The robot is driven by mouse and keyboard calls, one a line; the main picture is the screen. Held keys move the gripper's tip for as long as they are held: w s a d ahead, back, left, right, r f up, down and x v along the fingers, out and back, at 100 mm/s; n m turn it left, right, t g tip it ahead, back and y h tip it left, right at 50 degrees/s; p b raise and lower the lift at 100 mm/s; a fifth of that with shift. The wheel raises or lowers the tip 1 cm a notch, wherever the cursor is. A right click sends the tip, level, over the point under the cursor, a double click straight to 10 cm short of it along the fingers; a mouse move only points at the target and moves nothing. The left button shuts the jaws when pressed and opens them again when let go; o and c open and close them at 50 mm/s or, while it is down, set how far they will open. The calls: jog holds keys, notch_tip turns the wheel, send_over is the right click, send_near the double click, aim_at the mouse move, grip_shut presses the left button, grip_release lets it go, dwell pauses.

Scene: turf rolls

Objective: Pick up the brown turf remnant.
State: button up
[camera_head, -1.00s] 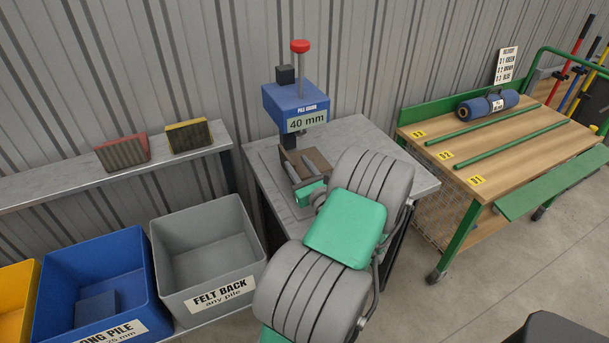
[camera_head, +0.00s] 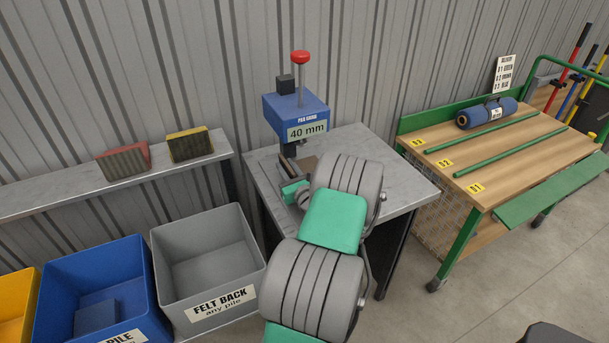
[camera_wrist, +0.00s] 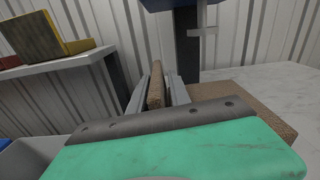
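The brown turf remnant (camera_head: 287,164) is at the pile gauge, on the grey table. In the wrist view a thin upright brown piece (camera_wrist: 156,86) stands between the fingers, and a flat brown slab (camera_wrist: 250,102) lies to the right. I cannot tell whether both belong to one remnant. My gripper (camera_wrist: 157,92) has one grey finger on each side of the upright piece, very close to it. Whether the fingers press on it is not clear. In the head view my arm covers the fingertips and part of the brown pieces.
The blue pile gauge (camera_head: 297,112), reading 40 mm, stands just behind. Red (camera_head: 124,162) and yellow-edged (camera_head: 190,145) remnants lie on the left shelf. Grey (camera_head: 215,300), blue and yellow bins stand below. A wooden bench (camera_head: 500,150) with a blue roll (camera_head: 486,113) is at right.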

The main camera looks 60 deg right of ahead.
grip_shut()
dwell(0.5)
